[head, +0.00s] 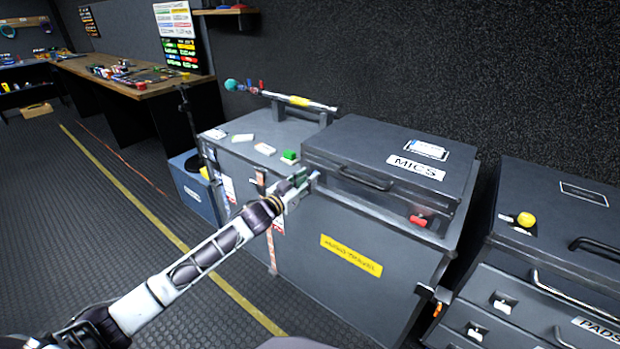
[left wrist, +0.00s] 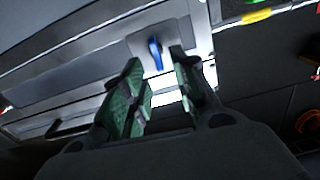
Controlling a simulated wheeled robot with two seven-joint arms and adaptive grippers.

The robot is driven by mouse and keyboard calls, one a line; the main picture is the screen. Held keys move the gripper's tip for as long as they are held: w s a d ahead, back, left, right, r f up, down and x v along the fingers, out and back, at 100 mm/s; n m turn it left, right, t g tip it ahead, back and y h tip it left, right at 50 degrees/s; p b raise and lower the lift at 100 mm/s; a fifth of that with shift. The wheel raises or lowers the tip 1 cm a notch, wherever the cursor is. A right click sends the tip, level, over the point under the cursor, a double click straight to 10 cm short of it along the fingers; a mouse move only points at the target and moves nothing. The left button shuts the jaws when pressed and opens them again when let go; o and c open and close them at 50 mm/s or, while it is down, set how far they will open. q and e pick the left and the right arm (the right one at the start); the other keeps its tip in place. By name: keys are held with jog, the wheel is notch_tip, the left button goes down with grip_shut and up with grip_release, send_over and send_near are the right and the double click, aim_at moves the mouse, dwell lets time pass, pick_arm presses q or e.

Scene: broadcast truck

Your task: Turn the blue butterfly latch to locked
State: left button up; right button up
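The blue butterfly latch (left wrist: 155,53) shows in the left wrist view on the front of a grey case, its narrow blue wing roughly upright in the picture. My left gripper (left wrist: 157,75) is open, with green-padded fingers to either side of the latch in the picture; I see no contact. In the head view my left gripper (head: 303,182) is at the front left of the case marked MICS (head: 340,220), just below its lid, and the blue latch is hidden there. A red latch (head: 418,220) sits at the case's front right. My right gripper is not in view.
A lower surface left of the lid holds a green block (head: 289,157) and labels. A microphone boom (head: 295,100) lies behind it. A drawer case (head: 540,260) with a yellow knob (head: 525,219) stands right. The floor at left is clear.

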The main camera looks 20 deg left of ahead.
pick_arm(q)
jog(key=shift+x, duration=1.1)
jog(key=shift+c, duration=0.4)
grip_shut()
